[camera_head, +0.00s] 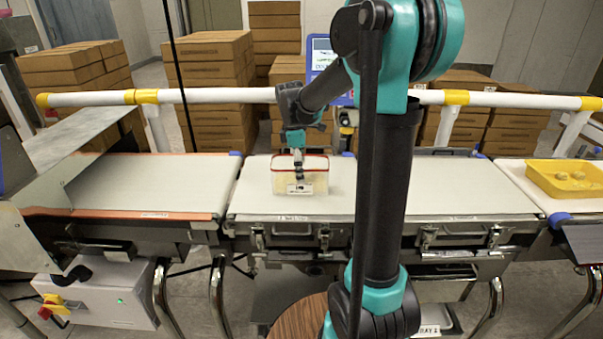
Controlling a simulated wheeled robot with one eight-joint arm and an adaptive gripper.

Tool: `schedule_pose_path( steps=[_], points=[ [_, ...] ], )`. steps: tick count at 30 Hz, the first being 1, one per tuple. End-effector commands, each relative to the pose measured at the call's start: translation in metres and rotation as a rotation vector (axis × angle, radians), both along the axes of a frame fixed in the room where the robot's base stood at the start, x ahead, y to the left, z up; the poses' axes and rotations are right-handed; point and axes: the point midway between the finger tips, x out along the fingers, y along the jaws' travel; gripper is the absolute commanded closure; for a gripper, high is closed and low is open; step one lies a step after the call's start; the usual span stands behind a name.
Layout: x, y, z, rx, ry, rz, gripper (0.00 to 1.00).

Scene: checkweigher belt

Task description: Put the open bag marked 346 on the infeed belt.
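A pale, clear-sided open bag (314,183) with a red rim is at the left part of the middle belt (400,190). It looks upright, with a small white label low on its near side; the label is too small to read. My gripper (298,172) comes down from above at the bag's near rim, its fingers overlapping the near wall. The fingers look close together, but whether they pinch the wall is too small to tell. I cannot tell whether the bag rests on the belt or hangs just above it. The left belt (150,183), with orange edges, is empty.
A yellow tray (566,192) with a few pale items is on the right belt. A white rail (220,96) with yellow joints runs behind the belts. A metal guide plate (75,140) stands at the far left. Stacked cartons (215,70) fill the back. My arm hides part of the middle belt.

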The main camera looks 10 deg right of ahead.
Motion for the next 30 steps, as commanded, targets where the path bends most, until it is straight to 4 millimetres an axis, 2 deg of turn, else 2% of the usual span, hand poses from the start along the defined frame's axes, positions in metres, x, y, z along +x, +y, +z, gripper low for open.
schedule_pose_path(
  steps=[9, 15, 21, 30],
  points=[
    [0.001, 0.007, 0.061, 0.000, 0.000, 0.001, 0.00],
    [0.002, 0.011, 0.095, 0.000, 0.000, 0.000, 0.00],
    [0.003, 0.013, 0.110, 0.000, 0.000, 0.000, 0.00],
    [0.003, 0.013, 0.112, 0.000, 0.000, 0.000, 0.00]
  ],
)
